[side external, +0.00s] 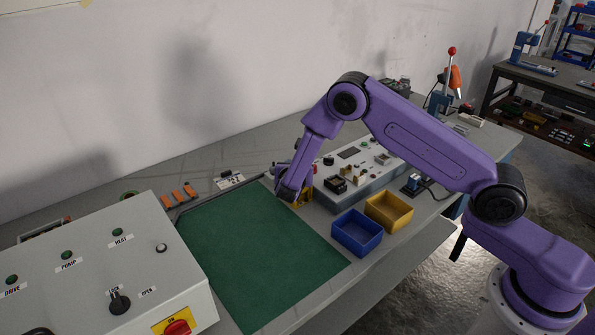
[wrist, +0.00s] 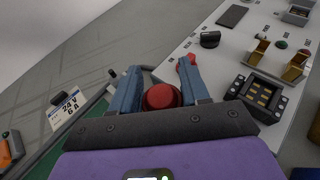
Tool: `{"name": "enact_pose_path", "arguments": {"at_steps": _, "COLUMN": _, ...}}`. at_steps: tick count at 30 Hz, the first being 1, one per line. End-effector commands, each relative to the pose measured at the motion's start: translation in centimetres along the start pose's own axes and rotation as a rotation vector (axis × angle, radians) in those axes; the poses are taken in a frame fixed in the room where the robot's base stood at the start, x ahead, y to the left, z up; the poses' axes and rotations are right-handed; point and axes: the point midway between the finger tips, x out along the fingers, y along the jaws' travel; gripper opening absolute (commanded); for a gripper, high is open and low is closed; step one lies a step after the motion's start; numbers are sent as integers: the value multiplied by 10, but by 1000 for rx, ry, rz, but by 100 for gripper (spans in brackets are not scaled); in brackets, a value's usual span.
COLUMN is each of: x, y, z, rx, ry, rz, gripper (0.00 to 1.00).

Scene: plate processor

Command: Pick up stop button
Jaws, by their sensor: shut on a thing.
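The stop button, a round red mushroom head (wrist: 161,97), sits between the two blue fingers of my gripper (wrist: 160,88) in the wrist view. The fingers are shut on it from both sides. Its lower part is hidden by the gripper body. In the side external view my gripper (side external: 290,190) points down at the back right corner of the green mat, beside a yellow part (side external: 304,194). The red head cannot be made out there.
The grey control panel (side external: 375,165) stands just right of my gripper. A blue bin (side external: 357,232) and a yellow bin (side external: 389,211) sit in front of it. A large cabinet (side external: 95,265) with a red knob (side external: 177,327) is at left. The green mat (side external: 250,250) is clear.

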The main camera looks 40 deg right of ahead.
Motion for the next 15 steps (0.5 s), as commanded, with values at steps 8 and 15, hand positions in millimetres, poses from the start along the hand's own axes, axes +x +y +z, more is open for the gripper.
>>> {"name": "enact_pose_path", "arguments": {"at_steps": 8, "x": -32, "y": -18, "z": 38, "rx": 1, "ry": -2, "rz": 2, "gripper": 16}}
{"name": "enact_pose_path", "arguments": {"at_steps": 15, "x": -70, "y": -48, "z": 64, "rx": -1, "ry": 0, "rz": 2, "gripper": 16}}
